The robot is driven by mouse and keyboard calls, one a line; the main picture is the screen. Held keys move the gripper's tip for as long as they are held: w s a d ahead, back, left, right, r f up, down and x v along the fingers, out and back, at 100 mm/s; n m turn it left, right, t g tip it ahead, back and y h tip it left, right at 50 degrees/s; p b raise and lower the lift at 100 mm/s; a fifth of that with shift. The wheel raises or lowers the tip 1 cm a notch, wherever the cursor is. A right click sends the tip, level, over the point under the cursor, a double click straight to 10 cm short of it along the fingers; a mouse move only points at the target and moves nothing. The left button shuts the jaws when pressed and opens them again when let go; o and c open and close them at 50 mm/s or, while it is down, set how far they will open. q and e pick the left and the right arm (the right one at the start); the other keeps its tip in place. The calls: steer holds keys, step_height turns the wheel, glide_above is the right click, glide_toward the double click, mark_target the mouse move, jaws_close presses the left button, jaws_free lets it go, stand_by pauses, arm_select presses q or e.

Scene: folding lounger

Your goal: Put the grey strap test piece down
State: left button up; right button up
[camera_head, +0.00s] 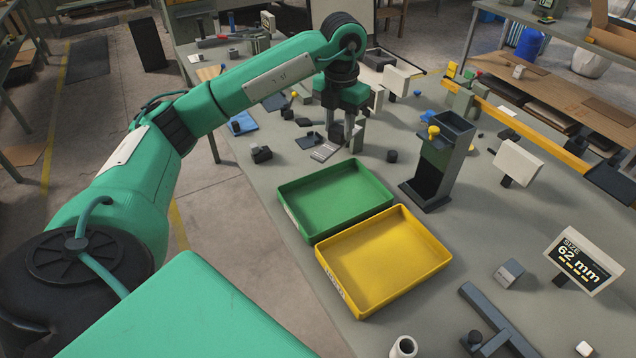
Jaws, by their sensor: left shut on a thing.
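My left gripper (343,138) points down over the workbench, behind the green tray (335,196). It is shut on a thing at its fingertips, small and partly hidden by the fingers. A flat light grey striped piece (324,152), which looks like the grey strap test piece, shows at the left of the fingertips, at or just above the bench top. I cannot tell whether it touches the bench. My right gripper is not in view.
A yellow tray (384,262) stands in front of the green one. A tall dark grey stand (437,165) is to their right. A "62 mm" size sign (582,262) stands at right.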

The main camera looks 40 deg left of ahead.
arm_select(q)
step_height(320, 180, down, 16)
steer(key=p, duration=0.3)
steer(key=shift+r, duration=0.2)
steer(key=shift+f, duration=0.35)
step_height(320, 180, down, 3)
steer(key=shift+f+p, duration=0.2)
steer(key=shift+p, duration=0.45)
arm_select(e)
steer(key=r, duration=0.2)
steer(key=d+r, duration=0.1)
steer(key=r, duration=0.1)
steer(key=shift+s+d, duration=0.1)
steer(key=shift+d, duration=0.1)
arm_select(q)
steer(key=shift+f, duration=0.2)
steer(key=o, duration=1.1)
steer(key=shift+c, duration=0.2)
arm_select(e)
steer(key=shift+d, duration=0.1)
